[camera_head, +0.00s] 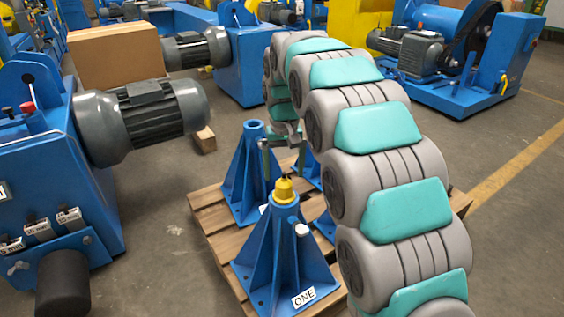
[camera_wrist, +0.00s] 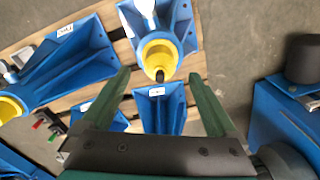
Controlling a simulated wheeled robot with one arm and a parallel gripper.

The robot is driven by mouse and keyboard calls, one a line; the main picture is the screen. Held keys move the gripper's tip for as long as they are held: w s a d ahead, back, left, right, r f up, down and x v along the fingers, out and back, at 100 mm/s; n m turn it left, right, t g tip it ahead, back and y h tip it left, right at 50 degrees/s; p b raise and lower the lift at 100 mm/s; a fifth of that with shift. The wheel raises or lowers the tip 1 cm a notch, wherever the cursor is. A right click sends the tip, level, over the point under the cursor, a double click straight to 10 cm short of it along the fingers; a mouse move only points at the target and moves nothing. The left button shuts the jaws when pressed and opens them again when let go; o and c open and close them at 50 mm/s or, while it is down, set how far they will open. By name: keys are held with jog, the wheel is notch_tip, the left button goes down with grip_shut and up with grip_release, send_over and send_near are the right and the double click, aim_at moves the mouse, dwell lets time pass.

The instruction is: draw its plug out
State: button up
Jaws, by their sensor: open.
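In the head view a blue stand labelled ONE (camera_head: 290,250) stands on a wooden pallet, with a yellow plug (camera_head: 284,190) upright in its top. My gripper (camera_head: 284,158) is beyond and above that plug, its fingers pointing down, apart and empty. In the wrist view my gripper (camera_wrist: 159,74) is open. A yellow piece (camera_wrist: 158,52) with a dark centre, on a blue stand (camera_wrist: 187,25), shows just past the gap between the fingertips. Another yellow piece (camera_wrist: 10,108) is on a stand at the left. I cannot tell which of these is on ONE.
Another blue stand (camera_head: 245,180) with a bare round top is close left of my gripper. More blue stands are partly hidden behind my arm. The pallet (camera_head: 215,225) carries them. A blue machine with a grey motor (camera_head: 145,120) is at the left, a cardboard box (camera_head: 115,55) behind it.

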aim_at(284, 178)
notch_tip(284, 178, down, 5)
jog(key=shift+f, duration=0.15)
grip_shut()
dwell(0.9)
